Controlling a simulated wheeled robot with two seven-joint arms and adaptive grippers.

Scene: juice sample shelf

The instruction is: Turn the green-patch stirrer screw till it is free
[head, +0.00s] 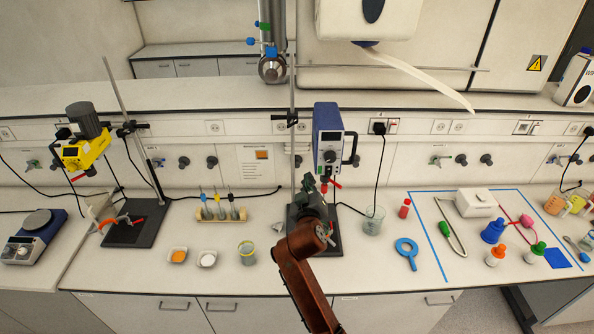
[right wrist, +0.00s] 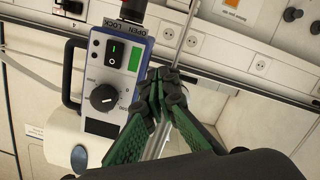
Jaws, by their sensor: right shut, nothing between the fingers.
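The blue-and-white stirrer (head: 328,140) hangs on the stand rod (head: 292,85) at the centre of the head view. In the right wrist view the stirrer face (right wrist: 112,75) shows a green patch (right wrist: 135,58), a switch and a dial. Below the stirrer in the head view is a red-and-black part (head: 330,180); I cannot tell whether this is the screw. A dark clamp (head: 286,119) sits on the rod behind the stirrer. My right gripper (right wrist: 172,84) is shut and empty, close beside the stirrer face and rod. My left gripper is out of view.
A yellow stirrer (head: 85,152) stands on the left. A glass beaker (head: 374,220) is right of the stand base (head: 329,240). Small dishes (head: 207,259) stand in front on the left.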

